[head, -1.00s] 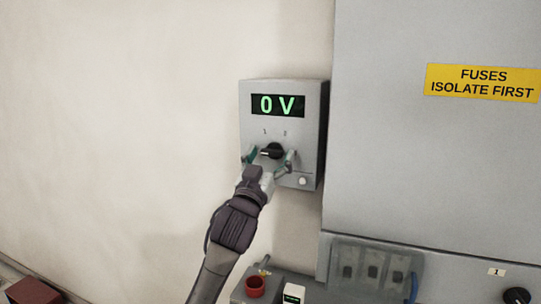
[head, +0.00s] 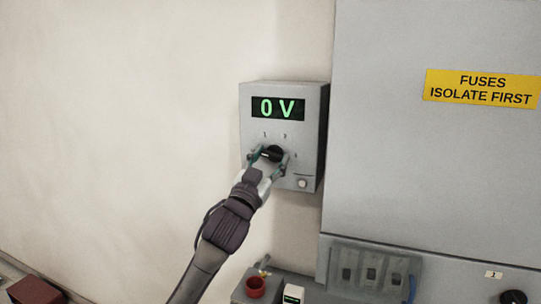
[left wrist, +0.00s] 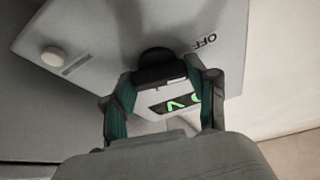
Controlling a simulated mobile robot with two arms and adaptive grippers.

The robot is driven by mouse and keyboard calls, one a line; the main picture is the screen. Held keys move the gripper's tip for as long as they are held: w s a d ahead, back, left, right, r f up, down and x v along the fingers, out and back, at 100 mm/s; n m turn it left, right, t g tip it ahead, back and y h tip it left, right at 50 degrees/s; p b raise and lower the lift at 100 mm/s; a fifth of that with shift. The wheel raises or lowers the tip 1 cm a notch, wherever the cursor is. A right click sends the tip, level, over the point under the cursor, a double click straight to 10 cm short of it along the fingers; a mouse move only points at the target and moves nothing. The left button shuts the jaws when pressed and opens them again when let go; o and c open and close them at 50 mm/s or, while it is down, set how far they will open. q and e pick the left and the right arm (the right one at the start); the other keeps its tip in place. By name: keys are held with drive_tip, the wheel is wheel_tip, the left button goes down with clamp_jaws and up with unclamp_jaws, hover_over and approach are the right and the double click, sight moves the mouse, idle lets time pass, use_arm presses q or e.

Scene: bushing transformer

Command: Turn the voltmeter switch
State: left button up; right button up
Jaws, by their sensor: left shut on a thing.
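The voltmeter (head: 314,125) is a grey box on the wall, its green display (head: 278,107) reading 0 V. Its black rotary switch (head: 275,153) is below the display, with small position marks around it. My left gripper (head: 268,161) is shut on the switch, one finger on each side of the knob. In the left wrist view the black switch (left wrist: 155,68) sits between the green-padded fingers, near an OFF mark (left wrist: 205,42). The fingers and arm partly cover the voltmeter's lower left. My right gripper is not in view.
A small white button (head: 302,183) is at the voltmeter's lower right. A large grey cabinet (head: 430,170) with a yellow warning sign (head: 482,87) stands close on the right. Below are a red cup-like part (head: 255,287) and a fuse panel (head: 373,268). The wall at left is clear.

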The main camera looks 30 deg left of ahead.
use_arm(q)
drive_tip(key=m+h+p, duration=0.1)
drive_tip(key=m, duration=0.2)
drive_tip(key=m+h+p, duration=0.2)
drive_tip(key=m, duration=0.1)
drive_tip(key=shift+a+r+m+g, duration=0.1)
drive_tip(key=shift+r+m+g, duration=0.05)
drive_tip(key=shift+m+g, duration=0.15)
drive_tip(key=shift+m+g+h+p, duration=0.5)
drive_tip(key=shift+m+p, duration=0.4)
drive_tip(key=shift+m, duration=0.55)
drive_tip(key=shift+m+g+h+p, duration=0.3)
drive_tip(key=shift+m+h+p, duration=0.5)
drive_tip(key=shift+m, duration=0.65)
drive_tip(key=o, duration=1.2)
drive_tip(key=shift+c, duration=0.2)
drive_tip(key=shift+s+f, duration=0.35)
drive_tip(key=shift+s, duration=0.3)
drive_tip(key=v, duration=1)
drive_tip(key=shift+s, duration=0.35)
